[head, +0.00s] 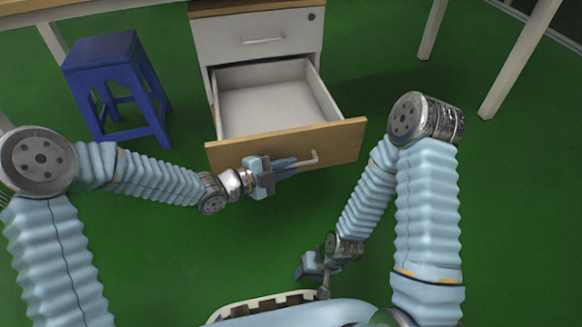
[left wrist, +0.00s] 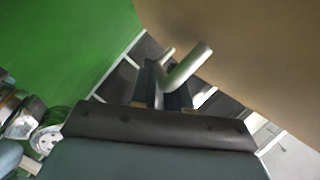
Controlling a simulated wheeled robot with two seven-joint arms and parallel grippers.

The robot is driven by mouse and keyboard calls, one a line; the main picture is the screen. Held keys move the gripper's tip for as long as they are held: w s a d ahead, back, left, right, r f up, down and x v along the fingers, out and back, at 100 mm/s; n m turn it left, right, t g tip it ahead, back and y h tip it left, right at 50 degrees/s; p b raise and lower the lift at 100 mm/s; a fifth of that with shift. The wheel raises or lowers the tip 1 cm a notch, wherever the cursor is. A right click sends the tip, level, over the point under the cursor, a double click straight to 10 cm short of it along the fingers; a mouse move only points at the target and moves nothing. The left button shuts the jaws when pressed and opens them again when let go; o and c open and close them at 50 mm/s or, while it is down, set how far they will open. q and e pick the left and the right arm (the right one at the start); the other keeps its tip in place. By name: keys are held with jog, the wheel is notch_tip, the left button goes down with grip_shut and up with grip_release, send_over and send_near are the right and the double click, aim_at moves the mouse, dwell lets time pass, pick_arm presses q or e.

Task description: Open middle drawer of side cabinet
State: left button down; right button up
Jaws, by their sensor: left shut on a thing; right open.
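The side cabinet (head: 215,45) stands at the top middle of the head view. Its middle drawer (head: 225,152) has a wooden front and is pulled far out, showing an empty white interior. My left gripper (head: 292,166) is at the drawer front and shut on the drawer's bar handle (head: 312,158). The handle (left wrist: 185,68) also shows between the fingers of my left gripper (left wrist: 165,85) in the left wrist view. The upper drawer (head: 262,40) is closed. My right gripper (head: 312,270) hangs low near my base, open and apart from the cabinet.
A blue stool (head: 105,60) stands left of the cabinet. White table legs (head: 510,65) stand at the right and another (head: 432,30) farther back. Green floor (head: 520,200) is clear to the right of the drawer.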

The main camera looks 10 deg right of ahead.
pick_arm(q)
jog(key=shift+f, duration=0.1)
jog(key=c, duration=1.2)
grip_release()
jog(key=p+v, duration=0.2)
jog(key=v, duration=1.2)
jog(key=shift+w, duration=0.1)
notch_tip(320, 180, down, 9)
jog(key=a+n+t+y, duration=0.15)
jog(key=n+y, duration=0.25)
jog(key=n, duration=0.5)
jog(key=s+a+f+n+g+y, duration=0.3)
jog(key=s+a+f+n, duration=0.1)
jog(key=s+f+n, duration=0.4)
jog(key=s+a+f+n+g+y, duration=0.4)
jog(key=s+f+n, duration=0.3)
jog(key=f+n, duration=0.3)
jog(key=shift+t+h, duration=0.3)
jog(key=shift+t, duration=0.05)
jog(key=r+p, duration=1.3)
jog(key=r, duration=0.1)
jog(key=shift+w+d, duration=0.2)
jog(key=shift+w, duration=0.1)
